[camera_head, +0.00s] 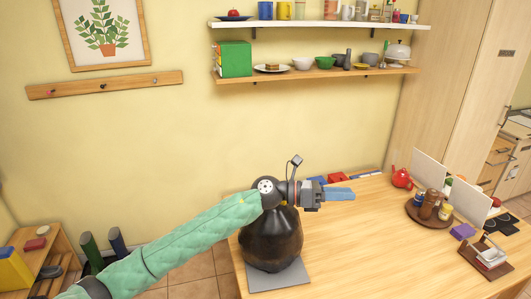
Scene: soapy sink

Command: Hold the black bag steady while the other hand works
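A dark, rounded, shiny brown-black object, which looks like the black bag (271,245), stands upright on a grey mat (280,278) at the table's left front. My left arm, in a green sleeve, comes in from the lower left and passes in front of the bag's top, hiding it. My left gripper (342,194) points right, above and to the right of the bag, with its blue fingers over the table. The fingers look apart from the bag; the gap between them is not clear. My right gripper is out of view.
The wooden table (360,250) is clear in the middle. Red and blue items (336,178) lie at its back edge. On the right stand a red teapot (401,178), a round tray (411,212) of jars and a brown rack (487,262). Shelves with dishes hang above.

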